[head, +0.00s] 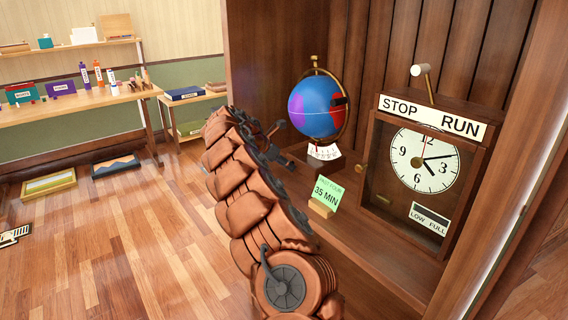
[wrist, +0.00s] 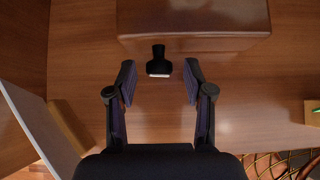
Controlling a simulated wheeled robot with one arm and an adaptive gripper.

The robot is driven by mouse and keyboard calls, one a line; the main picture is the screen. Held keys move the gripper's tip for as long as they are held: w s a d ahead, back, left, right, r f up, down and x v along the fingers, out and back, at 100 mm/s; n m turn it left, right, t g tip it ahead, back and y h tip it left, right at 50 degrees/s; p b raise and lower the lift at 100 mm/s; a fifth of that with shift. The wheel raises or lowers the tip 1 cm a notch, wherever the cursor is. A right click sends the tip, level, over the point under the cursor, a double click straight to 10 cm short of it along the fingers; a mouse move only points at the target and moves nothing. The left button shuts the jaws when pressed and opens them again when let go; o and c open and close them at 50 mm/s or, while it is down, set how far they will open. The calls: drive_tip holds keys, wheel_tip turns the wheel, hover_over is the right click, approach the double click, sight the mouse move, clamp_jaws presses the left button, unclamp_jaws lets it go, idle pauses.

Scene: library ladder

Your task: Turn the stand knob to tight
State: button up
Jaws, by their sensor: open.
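In the wrist view a small black knob (wrist: 158,60) with a white mark on its flared end sits against a wooden block (wrist: 195,20). My gripper (wrist: 160,76) is open, with one fingertip on either side of the knob's near end and visible gaps on both sides. In the head view the globe (head: 317,106) stands in a brass ring on the wooden shelf, with a white marked scale card (head: 323,152) below it. My gripper (head: 275,142) is at the globe's left, partly hidden by my arm. I cannot make out the knob in the head view.
A clock box (head: 421,170) labelled STOP and RUN stands on the right. A green 35 MIN card (head: 326,193) in a wooden holder stands between it and my arm. Tables stand at back left.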

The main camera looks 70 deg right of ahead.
clamp_jaws()
idle(0.5)
